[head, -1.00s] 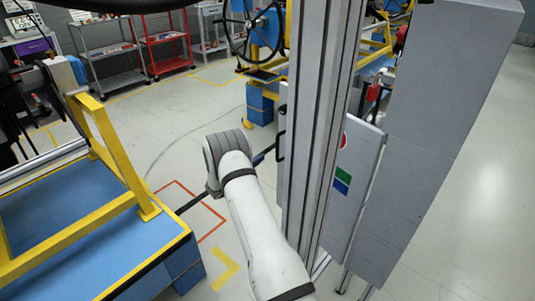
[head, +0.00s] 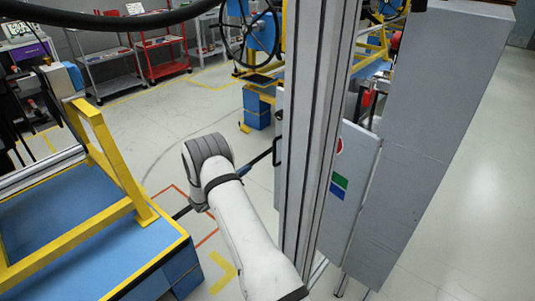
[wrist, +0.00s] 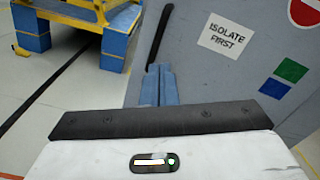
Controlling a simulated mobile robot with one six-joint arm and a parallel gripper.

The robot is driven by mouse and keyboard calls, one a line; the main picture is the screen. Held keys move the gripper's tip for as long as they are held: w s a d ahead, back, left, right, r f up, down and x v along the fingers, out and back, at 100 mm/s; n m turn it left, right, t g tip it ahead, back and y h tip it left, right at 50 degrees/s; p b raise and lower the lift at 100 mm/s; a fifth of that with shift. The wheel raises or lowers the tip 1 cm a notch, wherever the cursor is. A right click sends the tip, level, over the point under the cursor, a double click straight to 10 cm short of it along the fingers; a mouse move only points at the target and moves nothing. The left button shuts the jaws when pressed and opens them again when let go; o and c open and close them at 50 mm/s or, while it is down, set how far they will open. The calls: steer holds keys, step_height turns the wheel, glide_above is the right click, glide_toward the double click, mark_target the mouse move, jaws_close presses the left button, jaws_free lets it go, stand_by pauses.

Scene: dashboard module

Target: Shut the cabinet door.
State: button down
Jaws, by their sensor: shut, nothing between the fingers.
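The grey cabinet (head: 420,150) stands tall at the right in the head view. Its grey door (head: 352,185), with a red sign and green and blue squares, stands open, partly hidden behind my mast. A black handle (head: 277,151) shows at the door's left edge. In the wrist view the door (wrist: 225,75) carries an "ISOLATE FIRST" label, and the handle (wrist: 160,37) rises beyond my fingertips. My gripper (wrist: 159,72) has its blue fingers together and empty, in front of the door's left edge near the handle's lower end. I cannot tell whether it touches. In the head view my gripper (head: 243,170) is left of the handle.
A blue platform with a yellow frame (head: 115,165) stands close on the left. A blue-and-yellow stand with a black wheel (head: 250,38) is behind the door. Grey and red shelf carts (head: 160,45) stand at the back. Floor between platform and door is open.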

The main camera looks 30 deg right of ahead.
steer(key=w+d+m, duration=0.2)
steer(key=d, duration=0.4)
steer(key=w+d+m, duration=0.2)
steer(key=d, duration=0.5)
steer(key=shift+w+d+r+m, duration=0.15)
steer(key=shift+w+m, duration=0.1)
steer(key=shift+m, duration=0.05)
